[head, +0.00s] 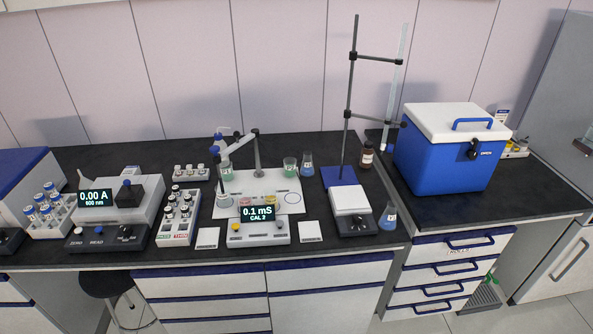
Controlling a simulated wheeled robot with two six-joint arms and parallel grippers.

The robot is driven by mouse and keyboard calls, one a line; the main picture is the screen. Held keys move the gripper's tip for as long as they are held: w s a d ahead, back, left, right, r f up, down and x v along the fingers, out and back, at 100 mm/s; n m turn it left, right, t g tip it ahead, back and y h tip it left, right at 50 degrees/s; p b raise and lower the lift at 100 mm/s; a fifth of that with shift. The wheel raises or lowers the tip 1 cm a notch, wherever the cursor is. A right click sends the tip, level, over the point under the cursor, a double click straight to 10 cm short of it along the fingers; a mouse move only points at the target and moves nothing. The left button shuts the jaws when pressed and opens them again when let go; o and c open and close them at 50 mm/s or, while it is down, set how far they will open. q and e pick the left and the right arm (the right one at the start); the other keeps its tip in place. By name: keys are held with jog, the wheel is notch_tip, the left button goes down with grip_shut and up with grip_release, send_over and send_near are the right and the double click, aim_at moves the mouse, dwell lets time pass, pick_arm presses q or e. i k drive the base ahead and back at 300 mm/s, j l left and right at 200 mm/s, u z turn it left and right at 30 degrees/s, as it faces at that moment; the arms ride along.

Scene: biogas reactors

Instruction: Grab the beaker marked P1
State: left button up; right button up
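Several small glass vessels stand on the black bench around the white meter mat (277,186). A beaker with green liquid (290,167) is at the back of the mat. A vessel with pale green liquid (226,172) stands at the mat's back left, under the electrode arm. A clear vessel (224,200) stands at its front left. No P1 marking is readable at this size, so I cannot tell which beaker is P1. Neither of my grippers is in view.
Conical flasks with blue liquid stand behind the mat (307,165) and at the bench's front right (388,217). A tall burette stand (349,90), brown bottle (366,157) and blue cooler (447,155) are right. Vial racks (179,217) and a photometer (122,200) are left.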

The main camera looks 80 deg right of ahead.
aim_at(227, 174)
jog(key=z, duration=2.5)
